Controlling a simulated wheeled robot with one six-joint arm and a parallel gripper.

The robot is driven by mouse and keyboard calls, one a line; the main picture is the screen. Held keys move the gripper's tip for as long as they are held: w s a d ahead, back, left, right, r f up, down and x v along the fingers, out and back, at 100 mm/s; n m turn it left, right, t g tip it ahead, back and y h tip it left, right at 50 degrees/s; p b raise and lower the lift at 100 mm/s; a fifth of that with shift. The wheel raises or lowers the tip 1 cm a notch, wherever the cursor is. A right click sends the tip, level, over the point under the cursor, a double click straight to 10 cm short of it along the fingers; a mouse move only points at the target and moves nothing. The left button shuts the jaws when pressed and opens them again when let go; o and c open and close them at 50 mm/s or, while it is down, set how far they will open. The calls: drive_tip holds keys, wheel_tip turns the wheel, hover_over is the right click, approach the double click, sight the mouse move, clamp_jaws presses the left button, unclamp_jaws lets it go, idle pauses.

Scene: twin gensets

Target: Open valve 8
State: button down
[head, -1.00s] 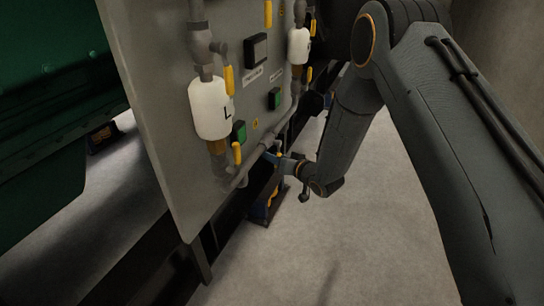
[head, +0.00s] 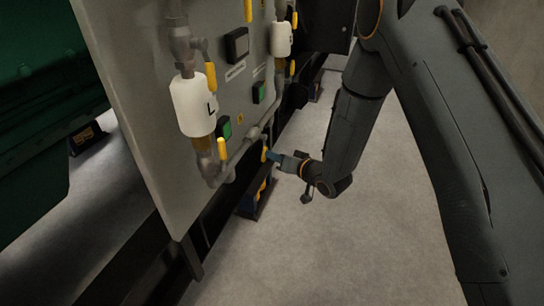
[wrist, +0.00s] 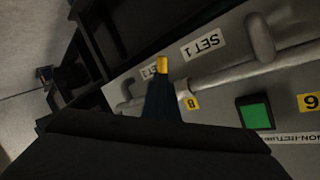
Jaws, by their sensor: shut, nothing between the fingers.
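A yellow label marked 8 (wrist: 191,103) is on the grey panel in the wrist view, beside a grey pipe. A yellow valve lever (wrist: 162,64) shows just past the tips of my gripper (wrist: 161,80). In the head view the yellow lever (head: 264,153) stands by the lower pipe, immediately left of my gripper (head: 274,156). My gripper is shut and holds nothing. Its fingertips are at or very near the lever; I cannot tell whether they touch. The valve body is largely hidden behind the fingers in the wrist view.
The grey panel (head: 125,100) carries white filters, including one marked L (head: 194,106), other yellow levers (head: 222,149) and green buttons (head: 223,128). A SET 1 label (wrist: 203,43) and pipe (wrist: 230,75) are close to my gripper. Concrete floor right of the panel is clear.

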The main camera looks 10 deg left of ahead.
drive_tip(key=d+f+m, duration=0.1)
drive_tip(key=d+m, duration=0.8)
drive_tip(key=m, duration=0.7)
drive_tip(key=w+a+f, duration=0.1)
drive_tip(key=w+a, duration=0.1)
drive_tip(key=a, duration=0.7)
drive_tip(key=shift+a+g+y+b, duration=0.3)
drive_tip(key=shift+a+b, duration=0.05)
drive_tip(key=shift+b, duration=0.1)
